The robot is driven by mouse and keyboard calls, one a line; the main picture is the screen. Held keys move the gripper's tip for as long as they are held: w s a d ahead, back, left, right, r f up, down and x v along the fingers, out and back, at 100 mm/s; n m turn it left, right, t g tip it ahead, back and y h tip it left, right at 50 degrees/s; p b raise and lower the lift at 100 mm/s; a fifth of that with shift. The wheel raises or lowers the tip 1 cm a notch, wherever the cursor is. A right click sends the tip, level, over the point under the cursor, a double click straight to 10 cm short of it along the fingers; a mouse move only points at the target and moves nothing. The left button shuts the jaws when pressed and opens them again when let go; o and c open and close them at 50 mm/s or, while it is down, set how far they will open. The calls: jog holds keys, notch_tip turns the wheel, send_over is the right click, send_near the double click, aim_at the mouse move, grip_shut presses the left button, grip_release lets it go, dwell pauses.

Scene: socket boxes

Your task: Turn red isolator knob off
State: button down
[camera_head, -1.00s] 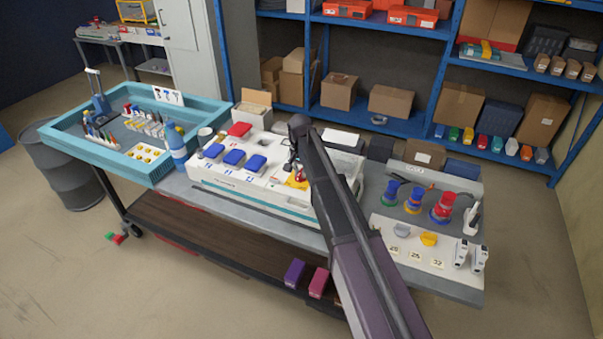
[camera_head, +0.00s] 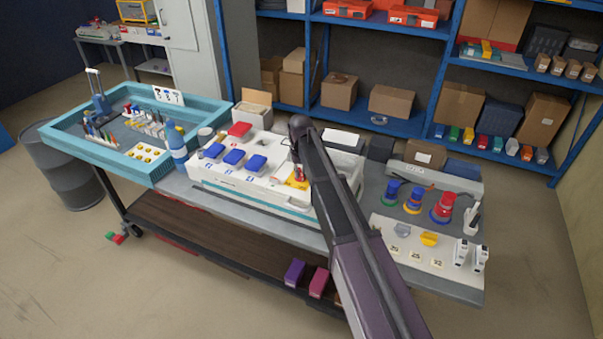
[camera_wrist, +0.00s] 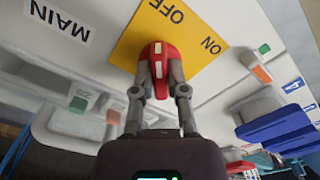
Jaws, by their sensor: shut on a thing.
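The red isolator knob (camera_wrist: 158,53) sits on a yellow plate (camera_wrist: 130,45) marked OFF and ON in the wrist view. Its white-marked end points up the picture, on the side of the OFF word; ON lies to the right. My gripper (camera_wrist: 158,68) is shut on the knob, one finger on each side. In the head view the yellow plate (camera_head: 298,184) is on the white socket box (camera_head: 225,182), and my arm partly covers the knob there. A MAIN label (camera_wrist: 57,22) is left of the plate in the wrist view.
Blue socket covers (camera_head: 233,157) and a red cover (camera_head: 239,129) are on the same box, left of the knob. Red and blue plugs (camera_head: 443,207) stand on the bench to the right. A teal tray (camera_head: 105,158) is at the left.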

jog(key=shift+n, duration=0.5)
jog(key=c, duration=0.7)
grip_release()
jog(key=shift+o, duration=0.2)
jog(key=shift+r, duration=0.1)
